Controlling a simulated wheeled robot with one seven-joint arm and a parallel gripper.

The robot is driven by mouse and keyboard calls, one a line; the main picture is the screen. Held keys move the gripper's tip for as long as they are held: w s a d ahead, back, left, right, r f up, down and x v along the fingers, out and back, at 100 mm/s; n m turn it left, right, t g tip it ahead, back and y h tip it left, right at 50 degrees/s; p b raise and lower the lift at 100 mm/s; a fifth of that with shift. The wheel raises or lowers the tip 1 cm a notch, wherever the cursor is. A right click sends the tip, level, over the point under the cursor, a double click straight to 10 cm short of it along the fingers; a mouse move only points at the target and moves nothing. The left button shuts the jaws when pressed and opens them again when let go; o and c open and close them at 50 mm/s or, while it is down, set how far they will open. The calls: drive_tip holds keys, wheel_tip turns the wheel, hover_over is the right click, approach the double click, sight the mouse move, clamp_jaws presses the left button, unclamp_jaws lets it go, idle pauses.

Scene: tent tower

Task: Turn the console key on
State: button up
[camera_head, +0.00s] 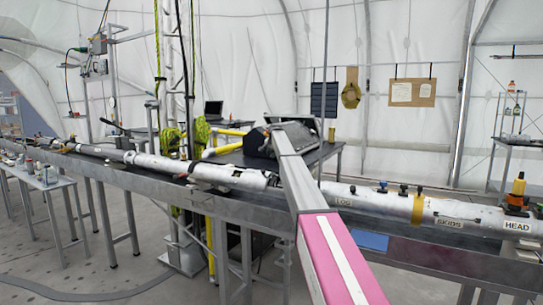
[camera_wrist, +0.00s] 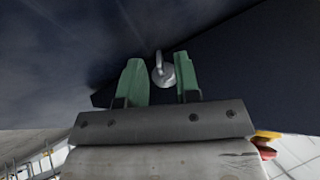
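In the wrist view my gripper (camera_wrist: 160,80) has two green fingers standing apart. A small silver key (camera_wrist: 162,72), with a round base and a narrow upright grip, sits on a dark panel between the fingertips. It is close to the right finger; I cannot tell whether it touches. In the head view the dark console (camera_head: 297,135) stands on the table behind the long pipe row. My pink and grey arm reaches over the rail to it. The fingers and the key are not clear in the head view.
A long row of white pipe sections (camera_head: 375,200) lies on a metal rail across the front, under my arm. Yellow pipes (camera_head: 226,148) and a lattice mast with green rope (camera_head: 172,138) stand left of the console. A laptop (camera_head: 213,110) is farther back.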

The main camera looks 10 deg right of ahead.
drive_tip(key=shift+w+f, duration=0.1)
drive_tip(key=shift+f, duration=0.05)
clamp_jaws()
drive_tip(key=shift+s+f+t+y, duration=0.1)
drive_tip(key=shift+s+t+y, duration=0.1)
drive_tip(key=shift+t+y, duration=0.15)
drive_tip(key=shift+d+m+t+y, duration=0.1)
drive_tip(key=shift+m+t+y, duration=0.3)
drive_tip(key=shift+y, duration=0.35)
unclamp_jaws()
